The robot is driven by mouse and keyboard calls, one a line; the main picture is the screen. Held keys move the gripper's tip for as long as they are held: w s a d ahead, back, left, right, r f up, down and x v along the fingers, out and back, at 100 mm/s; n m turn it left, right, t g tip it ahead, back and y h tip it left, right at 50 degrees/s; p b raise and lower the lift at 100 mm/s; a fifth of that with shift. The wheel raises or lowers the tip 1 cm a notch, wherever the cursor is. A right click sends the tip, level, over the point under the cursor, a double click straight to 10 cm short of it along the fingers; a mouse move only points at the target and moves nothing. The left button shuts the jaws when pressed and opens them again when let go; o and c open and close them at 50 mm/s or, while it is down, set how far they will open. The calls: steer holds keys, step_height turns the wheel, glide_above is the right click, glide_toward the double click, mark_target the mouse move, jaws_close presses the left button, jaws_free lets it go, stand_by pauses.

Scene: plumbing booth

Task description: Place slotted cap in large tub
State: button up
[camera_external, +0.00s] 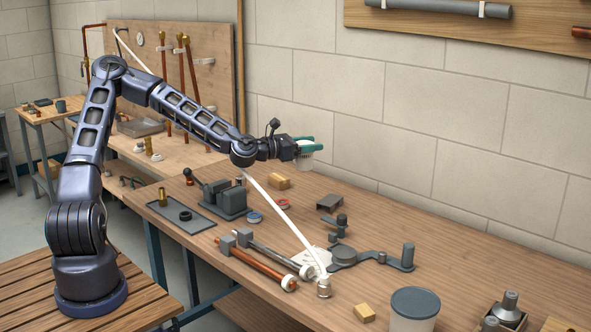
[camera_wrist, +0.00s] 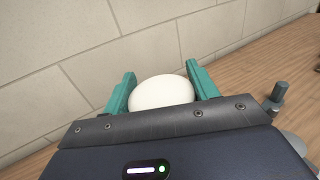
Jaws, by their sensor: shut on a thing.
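My gripper (camera_external: 310,146) is raised above the back part of the workbench, near the wall. In the wrist view its teal fingers (camera_wrist: 160,84) are shut on a smooth white rounded thing (camera_wrist: 162,93), which appears to be the slotted cap; no slot shows from this side. A pale round tub (camera_external: 411,324) with a dark grey top stands at the front right of the bench, well away from my gripper. I cannot tell whether that top is a lid.
A grey vise (camera_external: 232,197) and a dark tray (camera_external: 181,217) are at the left. Metal fittings (camera_external: 508,307) stand right of the tub. The bench's back right is clear.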

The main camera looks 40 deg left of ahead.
steer(key=s+d+r+m+g+h, duration=0.1)
steer(key=s+d+r+m+h, duration=0.15)
steer(key=d, duration=1.35)
steer(key=s+d+r+m+g+h, duration=0.1)
steer(key=s+d+r+g+h, duration=0.15)
steer(key=d, duration=1.25)
steer(key=s+d+r+m, duration=0.1)
steer(key=s+d, duration=0.3)
steer(key=d, duration=0.3)
steer(key=s+d+r, duration=0.2)
steer(key=s+d, duration=0.2)
steer(key=d, duration=0.2)
steer(key=m+g+h, duration=0.2)
steer(key=g, duration=0.1)
glide_above(423, 301)
steer(key=shift+n+t, duration=0.25)
step_height(423, 301, down, 18)
steer(key=shift+r, duration=0.15)
steer(key=o, duration=1)
steer(key=shift+o, duration=0.2)
